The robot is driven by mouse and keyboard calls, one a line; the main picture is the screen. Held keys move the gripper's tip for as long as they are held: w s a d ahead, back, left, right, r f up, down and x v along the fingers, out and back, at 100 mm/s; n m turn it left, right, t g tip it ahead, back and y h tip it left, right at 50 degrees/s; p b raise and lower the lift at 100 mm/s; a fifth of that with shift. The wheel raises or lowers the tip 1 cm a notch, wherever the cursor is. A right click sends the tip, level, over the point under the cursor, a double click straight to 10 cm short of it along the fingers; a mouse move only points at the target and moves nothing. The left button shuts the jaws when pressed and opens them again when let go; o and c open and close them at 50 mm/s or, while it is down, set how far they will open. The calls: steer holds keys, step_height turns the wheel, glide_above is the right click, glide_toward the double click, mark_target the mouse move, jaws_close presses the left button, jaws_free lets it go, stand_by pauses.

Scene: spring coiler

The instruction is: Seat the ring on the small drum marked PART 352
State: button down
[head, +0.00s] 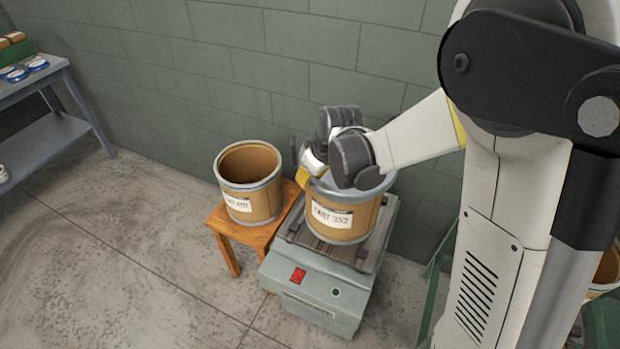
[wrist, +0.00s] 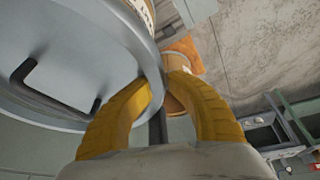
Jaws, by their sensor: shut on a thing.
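The small drum marked PART 352 (head: 366,218) is a tan drum with a white label and stands upright on a slatted platform. A grey lid (wrist: 70,45) with a black handle covers its top in the wrist view. A grey metal ring (wrist: 143,32) shows as a band along the lid's edge. I cannot tell whether it lies flat all round. My gripper (head: 304,179) is at the left side of the drum's top. Its yellow fingers (wrist: 166,88) are shut on the ring's edge or a dark part joined to it. My arm hides much of the top.
An open tan drum (head: 265,205) stands close on the left on an orange wooden stool (head: 222,225). The platform sits on a grey machine (head: 315,290) with a red switch. A green block wall is close behind. A shelf (head: 45,140) stands far left. Floor between is clear.

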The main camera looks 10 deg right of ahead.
steer(key=shift+s+f, duration=0.15)
steer(key=c, duration=1.2)
jaws_free()
steer(key=shift+d, duration=0.1)
steer(key=o, duration=0.5)
step_height(320, 180, up, 12)
steer(key=p, duration=0.8)
steer(key=shift+p, duration=0.4)
